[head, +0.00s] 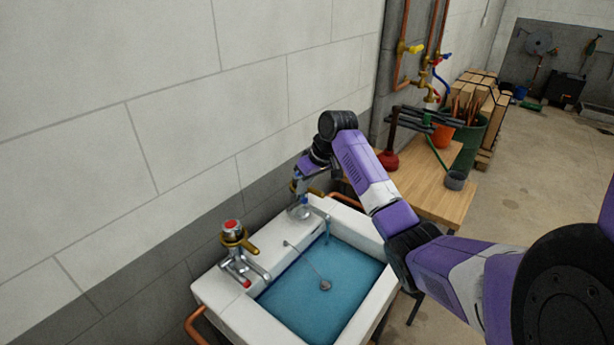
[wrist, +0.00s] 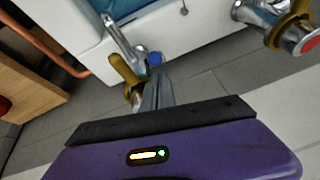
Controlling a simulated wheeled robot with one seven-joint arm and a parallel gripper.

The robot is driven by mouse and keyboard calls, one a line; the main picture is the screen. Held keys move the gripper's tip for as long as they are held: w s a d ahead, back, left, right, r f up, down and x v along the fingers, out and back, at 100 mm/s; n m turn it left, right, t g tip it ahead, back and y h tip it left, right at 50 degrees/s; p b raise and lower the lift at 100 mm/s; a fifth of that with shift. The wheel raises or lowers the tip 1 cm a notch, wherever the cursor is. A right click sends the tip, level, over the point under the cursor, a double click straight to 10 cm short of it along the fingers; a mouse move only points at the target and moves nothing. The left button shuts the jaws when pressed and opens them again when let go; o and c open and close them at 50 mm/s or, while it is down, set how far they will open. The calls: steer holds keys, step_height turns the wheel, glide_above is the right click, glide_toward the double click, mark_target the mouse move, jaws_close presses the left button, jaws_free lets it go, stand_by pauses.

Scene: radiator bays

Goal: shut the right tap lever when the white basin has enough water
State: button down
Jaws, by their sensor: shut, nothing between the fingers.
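The white basin (head: 212,292) holds blue water (head: 312,292) over its whole floor, below the rim. A plug on a chain shows in it. The right tap (head: 303,211) stands at the back right corner, partly hidden by my gripper (head: 298,184). A thin bluish streak hangs below its spout. In the wrist view the right tap (wrist: 122,42) has a blue mark and a brass lever (wrist: 124,72). My gripper (wrist: 158,80) is shut and empty, its fingertips close beside that lever; I cannot tell whether they touch.
The left tap (head: 234,250), with a red top and brass lever, stands at the basin's back left. Copper pipes run up the wall behind.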

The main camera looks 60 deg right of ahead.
mark_target(298, 206)
steer(key=shift+x, duration=1.25)
